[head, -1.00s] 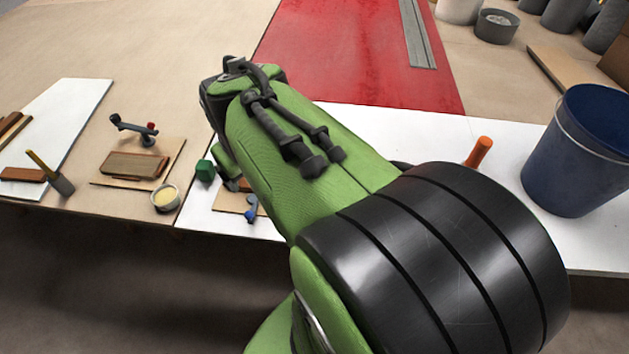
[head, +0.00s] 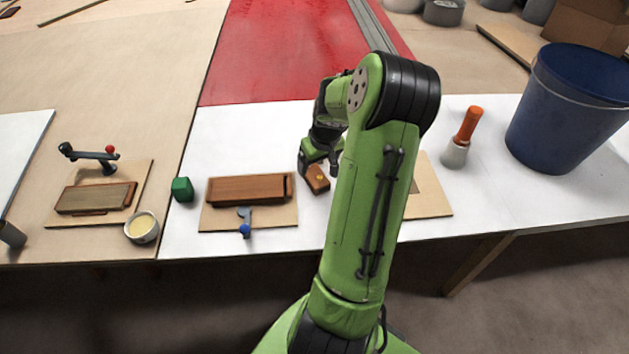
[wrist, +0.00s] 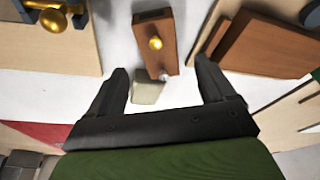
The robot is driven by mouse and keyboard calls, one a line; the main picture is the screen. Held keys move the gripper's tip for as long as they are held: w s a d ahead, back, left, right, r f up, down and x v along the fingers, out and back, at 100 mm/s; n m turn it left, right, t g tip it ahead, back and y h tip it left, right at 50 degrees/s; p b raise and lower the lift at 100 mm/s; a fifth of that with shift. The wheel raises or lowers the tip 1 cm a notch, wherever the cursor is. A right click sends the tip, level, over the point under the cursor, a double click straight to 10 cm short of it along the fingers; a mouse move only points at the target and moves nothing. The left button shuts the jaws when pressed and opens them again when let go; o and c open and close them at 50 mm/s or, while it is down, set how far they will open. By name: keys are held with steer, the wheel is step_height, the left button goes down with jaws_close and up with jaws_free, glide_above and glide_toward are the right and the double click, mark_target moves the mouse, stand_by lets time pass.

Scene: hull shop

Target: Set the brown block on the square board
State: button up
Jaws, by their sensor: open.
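The brown block (head: 317,179), a small block with a gold knob on top, lies on the white table just right of the middle board. It also shows in the wrist view (wrist: 160,27), ahead of my fingers. My gripper (head: 320,161) is open and empty above and slightly behind the block. In the wrist view its two fingers (wrist: 163,83) are apart, with the block beyond their tips. A pale board (head: 432,201) with a square mark or recess, apparently the square board, lies to the right, partly hidden by my arm.
A middle board (head: 272,217) holds a long brown box (head: 250,188) and a blue-knobbed clamp. A green block (head: 182,189) stands left of it. An orange-handled tool (head: 462,140) and blue bucket (head: 570,108) stand right. A small beige block (wrist: 148,92) lies between my fingers in the wrist view.

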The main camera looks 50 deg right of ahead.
mark_target(314, 174)
steer(key=b+x, duration=0.2)
steer(key=x, duration=0.3)
steer(key=shift+f, duration=0.15)
steer(key=shift+c, duration=0.8)
steer(key=c, duration=1.1)
step_height(314, 174, up, 10)
steer(key=p, duration=0.3)
steer(key=shift+p, duration=0.4)
steer(key=shift+c, duration=0.2)
